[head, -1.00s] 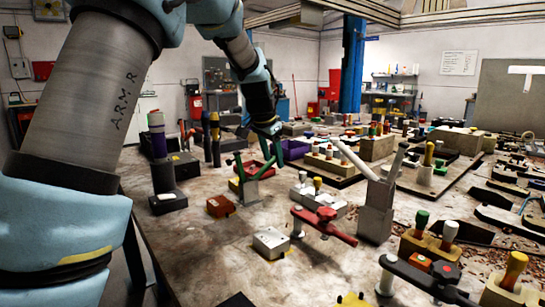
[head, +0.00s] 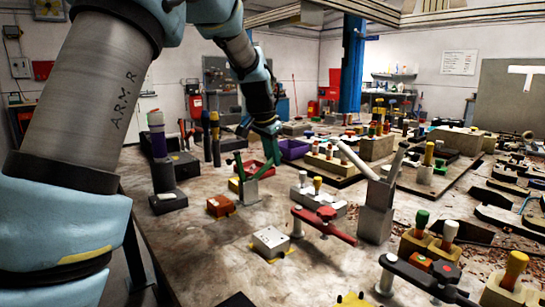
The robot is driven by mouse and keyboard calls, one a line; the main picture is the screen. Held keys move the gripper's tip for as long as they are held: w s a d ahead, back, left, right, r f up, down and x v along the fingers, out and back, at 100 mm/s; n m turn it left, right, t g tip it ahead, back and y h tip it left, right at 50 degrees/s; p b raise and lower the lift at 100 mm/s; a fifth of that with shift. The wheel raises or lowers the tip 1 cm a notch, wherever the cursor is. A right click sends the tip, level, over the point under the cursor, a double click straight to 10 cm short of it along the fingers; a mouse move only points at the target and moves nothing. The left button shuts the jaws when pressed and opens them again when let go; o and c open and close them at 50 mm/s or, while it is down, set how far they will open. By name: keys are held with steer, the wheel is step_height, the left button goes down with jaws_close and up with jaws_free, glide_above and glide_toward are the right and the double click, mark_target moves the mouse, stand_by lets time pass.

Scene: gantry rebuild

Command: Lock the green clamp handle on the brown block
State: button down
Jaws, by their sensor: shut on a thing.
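The green clamp (head: 241,167) stands on a small grey base (head: 249,191) on the table, left of the picture's middle. Its green handle (head: 272,153) rises on the right side towards my gripper. My gripper (head: 267,130) is shut on the upper part of this handle; the fingertips are small and partly blend with the green. The clamp's exact contact with the block is too small to tell.
A dark post with a purple band (head: 159,144) stands at left. Bare table lies front left.

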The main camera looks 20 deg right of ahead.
mark_target(257, 174)
steer(key=shift+a+h+b, duration=0.15)
steer(key=shift+h+b, duration=0.15)
steer(key=shift+b, duration=0.75)
steer(key=b, duration=0.2)
steer(key=a+h+b, duration=0.1)
steer(key=b, duration=0.2)
steer(key=shift+s+r+t+h+b, duration=0.2)
steer(key=shift+t+h+b, duration=0.1)
steer(key=shift+t+b, duration=0.1)
steer(key=a+h+b, duration=0.1)
steer(key=b, duration=0.4)
steer(key=t+h+b, duration=0.1)
steer(key=b, duration=0.5)
steer(key=a+r+h+b, duration=0.1)
steer(key=h+b, duration=0.1)
steer(key=b, duration=0.3)
steer(key=shift+s+a+r+n+b, duration=0.1)
steer(key=shift+s+a+n+b, duration=0.2)
steer(key=shift+s+a, duration=0.1)
steer(key=b, duration=0.3)
steer(key=a+t+h+b, duration=0.1)
steer(key=b, duration=0.1)
steer(key=shift+s+r+b, duration=0.15)
steer(key=shift+r+b, duration=0.2)
steer(key=shift+b, duration=0.05)
steer(key=shift+a+r+h+b, duration=0.2)
steer(key=shift+h+b, duration=0.2)
steer(key=shift+b, duration=0.6)
steer(key=shift+s+r, duration=0.1)
steer(key=shift+r, duration=0.1)
